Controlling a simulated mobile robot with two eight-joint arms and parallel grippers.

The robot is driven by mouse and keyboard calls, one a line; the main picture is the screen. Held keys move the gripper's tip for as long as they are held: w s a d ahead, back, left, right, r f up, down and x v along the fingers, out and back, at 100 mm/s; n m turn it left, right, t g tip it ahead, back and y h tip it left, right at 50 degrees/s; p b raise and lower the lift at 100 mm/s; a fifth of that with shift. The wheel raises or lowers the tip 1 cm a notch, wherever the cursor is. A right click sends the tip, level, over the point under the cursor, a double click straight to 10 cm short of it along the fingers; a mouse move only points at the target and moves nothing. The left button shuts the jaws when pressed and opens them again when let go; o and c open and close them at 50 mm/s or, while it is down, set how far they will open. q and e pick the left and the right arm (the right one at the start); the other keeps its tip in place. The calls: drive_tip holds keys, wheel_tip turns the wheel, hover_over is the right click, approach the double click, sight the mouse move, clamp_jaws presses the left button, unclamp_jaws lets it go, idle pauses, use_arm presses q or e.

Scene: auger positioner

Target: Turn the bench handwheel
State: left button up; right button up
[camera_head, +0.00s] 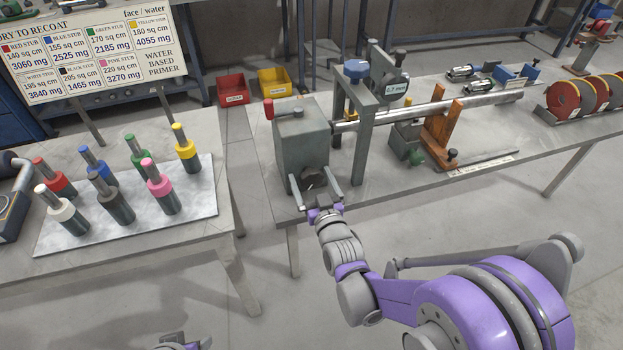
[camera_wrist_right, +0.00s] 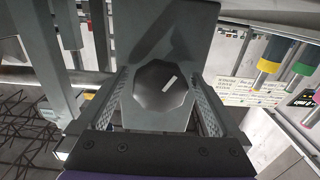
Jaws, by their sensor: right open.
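The bench handwheel (camera_head: 314,180) is a small dark knob on the near face of a grey housing (camera_head: 302,140) on the right-hand bench. In the right wrist view the handwheel (camera_wrist_right: 158,86) is a dark faceted disc with a short white mark, tilted off vertical. My right gripper (camera_head: 313,188) is open, with one finger on each side of the handwheel; in the wrist view (camera_wrist_right: 160,95) gaps seem to show between fingers and wheel, but contact is hard to judge. Part of my left gripper (camera_head: 185,343) shows at the bottom edge; its jaws are unclear.
The housing carries a red-tipped lever (camera_head: 269,108). A long metal shaft (camera_head: 440,108) runs right past a blue-knobbed frame (camera_head: 362,118), a gauge (camera_head: 395,89) and an orange-brown support (camera_head: 437,140). Coloured stubs stand on a plate (camera_head: 205,207) on the left table. Floor separates the tables.

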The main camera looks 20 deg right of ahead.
drive_tip(key=c, duration=1.3)
drive_tip(key=shift+m, duration=0.5)
drive_tip(key=o, duration=1.3)
drive_tip(key=s, duration=1.1)
drive_tip(key=shift+d, duration=0.15)
